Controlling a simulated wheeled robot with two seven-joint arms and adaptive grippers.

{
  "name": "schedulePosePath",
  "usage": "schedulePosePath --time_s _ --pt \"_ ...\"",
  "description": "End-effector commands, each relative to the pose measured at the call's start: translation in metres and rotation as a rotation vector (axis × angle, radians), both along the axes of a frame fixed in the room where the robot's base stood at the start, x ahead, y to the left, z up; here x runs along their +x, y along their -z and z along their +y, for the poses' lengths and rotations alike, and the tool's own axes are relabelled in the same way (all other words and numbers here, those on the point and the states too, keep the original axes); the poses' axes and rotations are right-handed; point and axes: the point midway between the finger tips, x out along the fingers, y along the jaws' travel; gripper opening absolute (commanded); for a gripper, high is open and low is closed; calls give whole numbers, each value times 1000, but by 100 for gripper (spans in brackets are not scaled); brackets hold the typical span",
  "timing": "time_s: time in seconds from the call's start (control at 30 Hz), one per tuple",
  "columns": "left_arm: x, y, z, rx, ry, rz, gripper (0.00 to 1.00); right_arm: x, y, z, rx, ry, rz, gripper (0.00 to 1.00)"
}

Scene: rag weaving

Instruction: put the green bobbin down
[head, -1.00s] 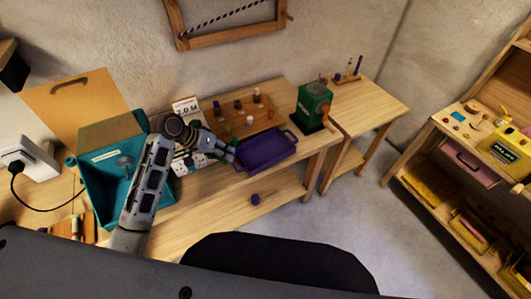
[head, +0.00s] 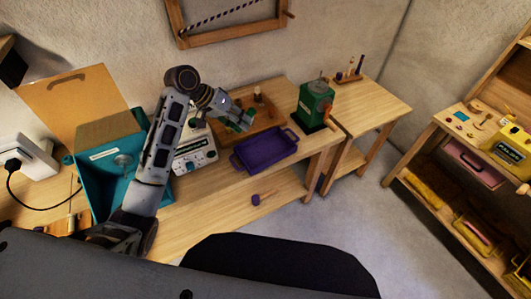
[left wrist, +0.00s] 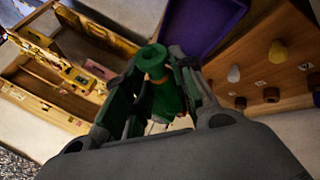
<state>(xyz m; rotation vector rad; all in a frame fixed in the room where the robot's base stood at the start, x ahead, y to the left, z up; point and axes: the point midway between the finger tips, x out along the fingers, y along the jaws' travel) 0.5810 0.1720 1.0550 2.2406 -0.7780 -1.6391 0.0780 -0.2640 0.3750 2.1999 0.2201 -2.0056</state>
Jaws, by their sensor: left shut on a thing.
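My left gripper (head: 240,121) is shut on the green bobbin (left wrist: 155,62), which sits between the fingers in the left wrist view. In the head view the gripper hangs above the wooden peg board (head: 268,119), behind the purple tray (head: 238,161). In the left wrist view the peg board (left wrist: 247,70) lies to the right of the bobbin and bears several pegs and small bobbins. The purple tray (left wrist: 205,25) shows at the top. My right gripper is not in view.
A teal box (head: 97,190) and a white machine (head: 196,158) stand left of the tray. A green cranked device (head: 313,103) stands to its right. A purple spool (head: 256,199) lies on the lower shelf. The tray looks empty.

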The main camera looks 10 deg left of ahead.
Motion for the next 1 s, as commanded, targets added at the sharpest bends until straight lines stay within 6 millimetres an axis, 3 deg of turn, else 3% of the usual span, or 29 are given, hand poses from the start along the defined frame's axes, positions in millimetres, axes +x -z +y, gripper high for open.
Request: schedulePosePath --time_s 0.27,0.5,0.67,1.0 --pt "12 -14 -45 0 106 -2 0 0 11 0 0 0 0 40" --pt "13 -7 -98 1 229 -1 0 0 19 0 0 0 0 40" --pt "7 12 -129 1 287 1 0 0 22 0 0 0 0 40" --pt "-23 80 -177 0 317 1 0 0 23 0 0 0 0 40"
